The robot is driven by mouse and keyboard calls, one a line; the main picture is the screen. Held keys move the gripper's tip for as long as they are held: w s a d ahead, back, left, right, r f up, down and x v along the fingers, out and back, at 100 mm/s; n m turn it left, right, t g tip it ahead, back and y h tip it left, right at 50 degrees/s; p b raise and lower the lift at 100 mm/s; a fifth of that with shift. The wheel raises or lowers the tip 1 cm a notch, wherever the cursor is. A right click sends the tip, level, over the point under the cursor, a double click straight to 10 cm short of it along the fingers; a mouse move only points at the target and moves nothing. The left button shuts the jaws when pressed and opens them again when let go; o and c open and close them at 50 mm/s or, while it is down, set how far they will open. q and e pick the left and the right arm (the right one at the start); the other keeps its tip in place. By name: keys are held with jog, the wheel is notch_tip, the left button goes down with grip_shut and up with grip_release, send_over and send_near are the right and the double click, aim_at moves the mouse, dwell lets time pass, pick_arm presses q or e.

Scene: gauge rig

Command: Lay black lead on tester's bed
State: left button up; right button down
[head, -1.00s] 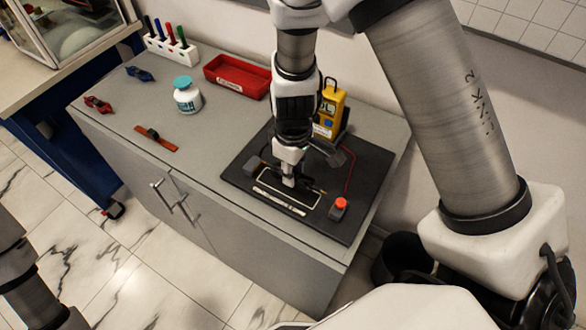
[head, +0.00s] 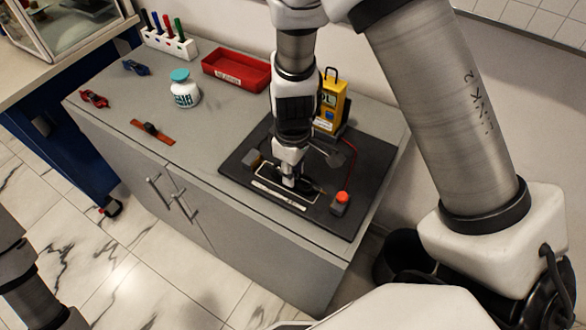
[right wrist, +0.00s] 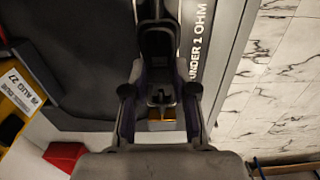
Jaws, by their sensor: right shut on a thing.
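My right gripper (head: 290,182) is low over the white-outlined tester's bed (head: 300,205) on the black base mat. It is shut on a small dark piece, likely the black lead, mostly hidden by the fingers. A thin dark rod with a brassy tip (head: 318,190) shows just right of the fingertips. In the right wrist view the fingers (right wrist: 160,100) close around a small dark part, with a brassy patch below. I cannot tell whether the held piece touches the bed. The yellow meter (head: 331,100) stands behind, at the mat's back. My left gripper is out of view.
A red-capped block (head: 341,202) stands at the bed's right, near a red wire. The "UNDER 1 OHM" strip (right wrist: 197,45) runs beside the gripper. A red tray (head: 237,71), a white jar (head: 185,92) and an orange strap (head: 152,132) lie further left.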

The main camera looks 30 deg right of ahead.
jog(key=shift+f+b, duration=0.6)
jog(key=shift+f, duration=0.1)
jog(key=shift+f, duration=0.1)
jog(key=c, duration=0.8)
grip_release()
jog(key=shift+c, duration=0.2)
jog(key=shift+o, duration=0.4)
jog(key=o, duration=0.4)
